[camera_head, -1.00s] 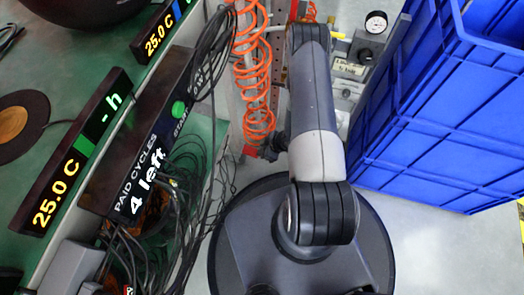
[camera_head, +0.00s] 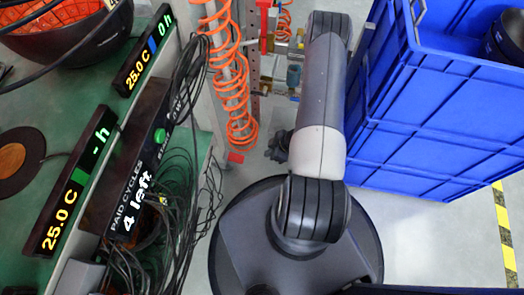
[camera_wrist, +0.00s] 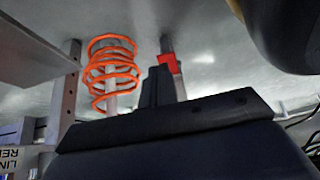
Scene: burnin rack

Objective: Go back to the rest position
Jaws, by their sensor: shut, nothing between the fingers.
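My gripper shows in the wrist view (camera_wrist: 158,86) as two dark upright fingers. They are shut together with nothing between them. Behind them are an orange coiled hose (camera_wrist: 110,70) and a red piece (camera_wrist: 169,64); the fingers touch neither as far as I can see. In the head view my arm is folded over my round base, between the green bench and the blue bins. A dark part, perhaps my gripper, shows left of the arm there, mostly hidden by it.
The green bench (camera_head: 60,105) on the left carries display units (camera_head: 75,190), a paid-cycles panel (camera_head: 135,185) and loose black cables (camera_head: 175,190). Blue bins (camera_head: 430,110) stand close on the right. The orange hose (camera_head: 232,90) hangs ahead. Clear floor (camera_head: 430,235) lies at lower right, with striped tape (camera_head: 505,235).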

